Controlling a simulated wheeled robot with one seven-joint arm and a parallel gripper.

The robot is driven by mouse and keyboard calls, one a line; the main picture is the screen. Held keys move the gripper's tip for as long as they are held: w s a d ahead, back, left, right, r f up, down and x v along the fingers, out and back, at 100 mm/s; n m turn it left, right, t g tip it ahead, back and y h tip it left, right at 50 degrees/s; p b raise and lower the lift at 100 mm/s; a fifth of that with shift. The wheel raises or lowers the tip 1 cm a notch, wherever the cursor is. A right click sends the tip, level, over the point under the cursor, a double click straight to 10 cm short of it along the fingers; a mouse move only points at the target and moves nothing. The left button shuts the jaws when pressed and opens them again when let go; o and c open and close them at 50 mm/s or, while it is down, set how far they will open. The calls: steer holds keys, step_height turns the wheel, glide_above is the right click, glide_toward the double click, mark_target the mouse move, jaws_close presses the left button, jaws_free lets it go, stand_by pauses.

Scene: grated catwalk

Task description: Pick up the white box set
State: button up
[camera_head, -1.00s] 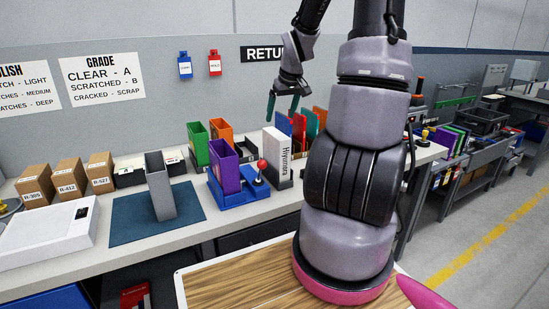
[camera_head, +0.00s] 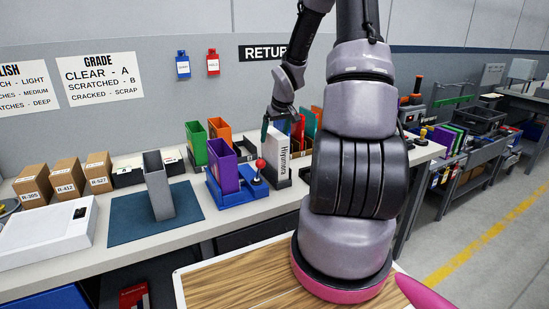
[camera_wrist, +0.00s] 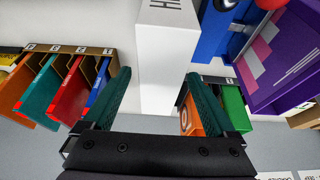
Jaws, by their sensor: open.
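The white box set (camera_head: 276,164) stands upright on the bench, with dark lettering down its side and a grey lower part. In the wrist view the white box set (camera_wrist: 168,60) fills the top middle. My gripper (camera_head: 280,124) is above the top of the box, pointing down. In the wrist view my gripper (camera_wrist: 157,76) is open, its teal fingers on either side of the box's line, with a gap visible at the left. I cannot tell whether the fingers reach below the box's top.
Left of the box stand a blue base with a red-knobbed joystick (camera_head: 260,165) and a purple case (camera_head: 223,172). Green (camera_head: 196,145) and orange (camera_head: 220,130) cases are behind. A row of coloured cases (camera_wrist: 70,85) is at the wrist view's left. A grey case (camera_head: 159,187) stands on a mat.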

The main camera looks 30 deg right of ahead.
steer(key=shift+f, duration=0.2)
stand_by(0.6)
jaws_close()
